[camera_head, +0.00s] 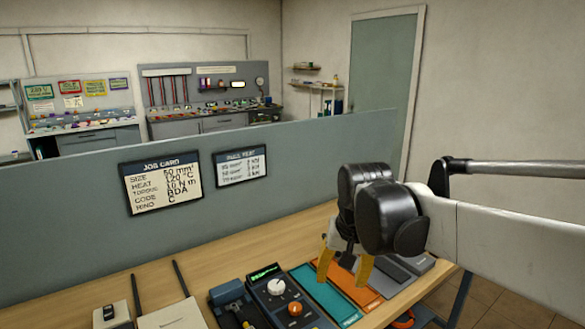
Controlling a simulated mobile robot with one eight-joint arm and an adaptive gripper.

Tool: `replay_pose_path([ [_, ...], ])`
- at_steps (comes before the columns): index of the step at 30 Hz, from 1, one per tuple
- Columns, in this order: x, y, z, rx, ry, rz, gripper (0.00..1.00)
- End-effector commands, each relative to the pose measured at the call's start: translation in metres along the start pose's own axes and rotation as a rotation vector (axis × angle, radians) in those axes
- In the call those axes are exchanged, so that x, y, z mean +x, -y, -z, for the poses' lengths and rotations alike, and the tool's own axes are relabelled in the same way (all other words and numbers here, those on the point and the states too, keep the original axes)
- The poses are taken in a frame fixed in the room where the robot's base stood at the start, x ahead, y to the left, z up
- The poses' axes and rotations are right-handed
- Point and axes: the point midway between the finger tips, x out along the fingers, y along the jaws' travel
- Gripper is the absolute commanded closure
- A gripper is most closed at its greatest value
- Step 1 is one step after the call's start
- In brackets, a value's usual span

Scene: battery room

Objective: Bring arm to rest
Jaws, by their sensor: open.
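My gripper (344,262) hangs from the black wrist of my arm, which reaches in from the right side of the head view. Its two yellow fingers point down and stand apart. It is open and nothing shows between the fingers. It appears above the teal and orange panels on the wooden bench (238,256). I cannot tell how high above them the fingertips are. The arm covers part of the bench's right end.
On the bench are a dark control box (283,300) with knobs, a teal panel (325,293), an orange panel (338,278), a blue tool (233,303) and a pale box (172,316). A grey partition (70,225) with a job card (161,183) stands behind.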

Motion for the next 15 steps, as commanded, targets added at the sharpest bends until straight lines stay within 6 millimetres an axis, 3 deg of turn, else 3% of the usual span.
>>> replay_pose_path([
  [6, -0.028, -0.056, -0.072, -0.053, -0.16, 0.011, 0.45],
  [12, -0.025, -0.09, -0.13, -0.101, -0.292, -0.002, 0.45],
  [15, -0.019, -0.1, -0.148, -0.118, -0.335, -0.011, 0.45],
])
